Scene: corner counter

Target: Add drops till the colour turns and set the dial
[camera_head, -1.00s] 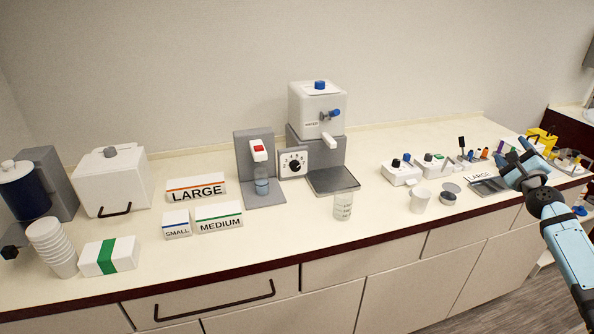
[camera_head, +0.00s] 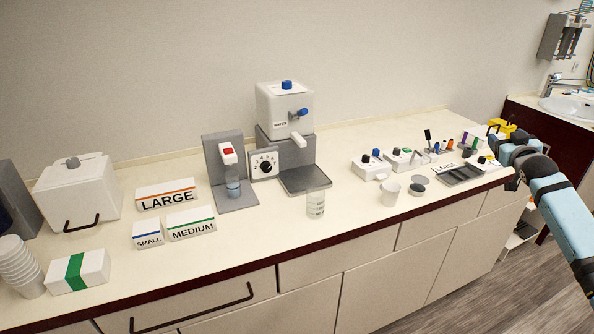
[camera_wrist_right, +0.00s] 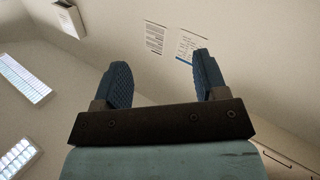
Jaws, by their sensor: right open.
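A black dial on a white panel (camera_head: 265,165) faces front beside the white machine (camera_head: 285,108) with blue knobs. Left of it stands a grey dispenser (camera_head: 224,160) with a red button and a small container (camera_head: 233,188) holding bluish contents below its head. A clear graduated beaker (camera_head: 316,204) stands in front of the machine's tray. I cannot tell which vessel takes the drops. My right gripper (camera_head: 503,150) is over the counter's right end, far from the dial. In the right wrist view its two dark fingers (camera_wrist_right: 160,80) are apart with nothing between them. My left gripper is not seen.
Small control boxes (camera_head: 372,167), a white cup (camera_head: 390,193) and a dark tray (camera_head: 460,175) stand right of the machine. Signs (camera_head: 167,197), stacked cups (camera_head: 18,265) and a green-banded box (camera_head: 78,271) are at left. A sink (camera_head: 568,104) is far right. Counter front is partly clear.

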